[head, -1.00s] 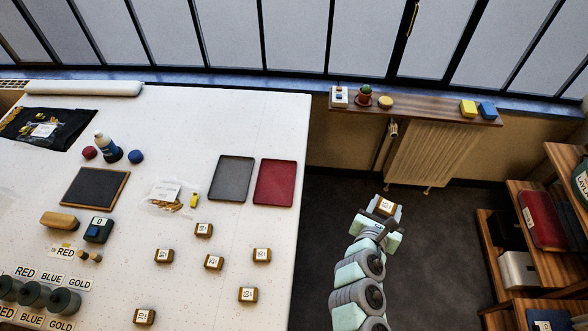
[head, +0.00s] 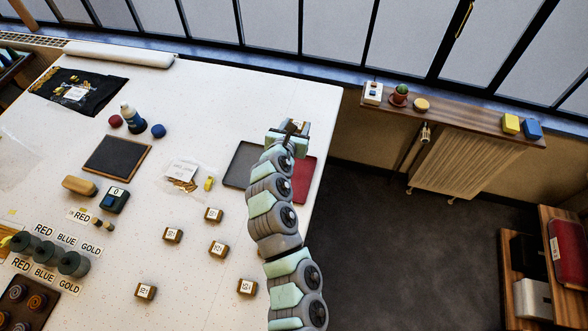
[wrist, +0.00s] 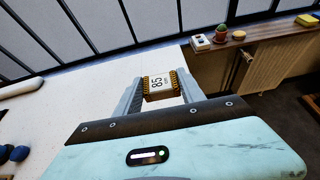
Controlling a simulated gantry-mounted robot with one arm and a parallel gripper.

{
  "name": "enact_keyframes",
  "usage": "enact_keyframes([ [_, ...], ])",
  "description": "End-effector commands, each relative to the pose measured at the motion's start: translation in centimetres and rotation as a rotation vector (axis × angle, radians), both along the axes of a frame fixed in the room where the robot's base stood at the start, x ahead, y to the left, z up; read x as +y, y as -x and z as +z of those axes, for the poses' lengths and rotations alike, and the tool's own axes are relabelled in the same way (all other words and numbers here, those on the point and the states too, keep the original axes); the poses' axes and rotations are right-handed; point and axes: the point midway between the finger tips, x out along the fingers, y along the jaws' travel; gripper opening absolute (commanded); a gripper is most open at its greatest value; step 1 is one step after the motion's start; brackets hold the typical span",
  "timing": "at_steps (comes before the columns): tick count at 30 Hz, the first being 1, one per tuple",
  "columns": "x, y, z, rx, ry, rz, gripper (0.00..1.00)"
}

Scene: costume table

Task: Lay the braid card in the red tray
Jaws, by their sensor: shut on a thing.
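My gripper (head: 288,130) is raised at the table's right edge, behind the trays in the head view. In the wrist view my gripper (wrist: 159,82) is shut on a brown card with gold edges and a white label, the braid card (wrist: 159,85), whose label seems to read 85. The card is held clear of the table. The red tray (head: 304,181) lies flat at the table's right edge, partly covered by my arm. The part of it that shows is empty.
A grey tray (head: 240,163) lies left of the red tray, also partly behind my arm. Several similar labelled cards (head: 218,249) lie on the white table (head: 200,100). A clear bag (head: 182,174) and a dark board (head: 117,158) are further left. Open floor lies right of the table.

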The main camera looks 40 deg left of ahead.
Motion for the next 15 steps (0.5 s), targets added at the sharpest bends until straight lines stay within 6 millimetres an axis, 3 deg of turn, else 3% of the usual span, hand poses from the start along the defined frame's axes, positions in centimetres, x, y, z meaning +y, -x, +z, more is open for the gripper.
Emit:
enact_keyframes([
  [9,-0.2,0.0,-8.7,0.006,0.002,-0.003,0.08],
  [15,-0.1,0.1,-13.3,0.004,0.001,0.000,0.08],
])
